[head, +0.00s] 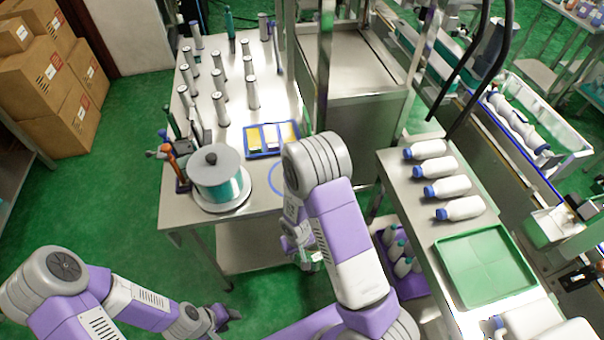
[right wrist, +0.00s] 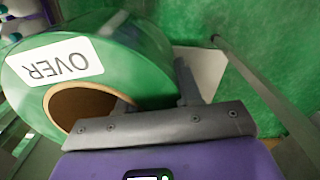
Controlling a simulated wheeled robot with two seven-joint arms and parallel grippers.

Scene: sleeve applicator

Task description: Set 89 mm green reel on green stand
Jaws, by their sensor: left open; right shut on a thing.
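In the right wrist view a green reel (right wrist: 120,45) with a brown cardboard core and a white label reading "OVER" fills the upper left. My right gripper (right wrist: 155,92) is shut on the reel's wall, one finger at the core opening and one outside. In the head view my right gripper (head: 307,252) is low beside the table's front, mostly hidden by my arm; only a bit of the reel shows. My left gripper (head: 226,316) is open and empty at the bottom, over the floor. I cannot tell which thing is the green stand.
The steel table (head: 185,215) carries several grey posts, a blue tray (head: 271,140) with yellow and white cards, and a teal film roll (head: 218,182) on a round base. A side bench holds white bottles (head: 447,187) and a green tray (head: 485,265). Boxes (head: 55,85) stand left.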

